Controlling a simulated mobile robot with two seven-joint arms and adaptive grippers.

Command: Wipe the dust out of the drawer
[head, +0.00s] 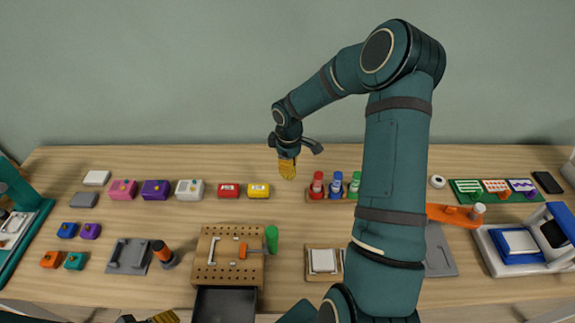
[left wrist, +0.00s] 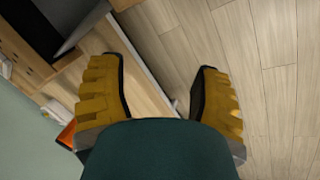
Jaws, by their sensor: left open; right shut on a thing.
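The drawer (head: 225,304) is a dark box pulled out from under the pegboard top of a wooden cabinet (head: 205,262), at the bottom of the head view. It is cut off by the frame edge, and I cannot make out dust in it. A dark grey box-like part, likely the drawer, shows at upper left in the left wrist view (left wrist: 75,25). My right gripper (head: 287,168) is shut, above the back of the table; what it holds is too small or hidden to name. My left gripper (left wrist: 163,100) is open and empty, low beside the drawer.
On the pegboard lie a white handle (head: 212,251) and an orange-headed tool (head: 243,250), with a green cylinder (head: 272,239) beside it. Red, blue and green bottles (head: 337,184) stand in a rack. My right arm hides part of the table.

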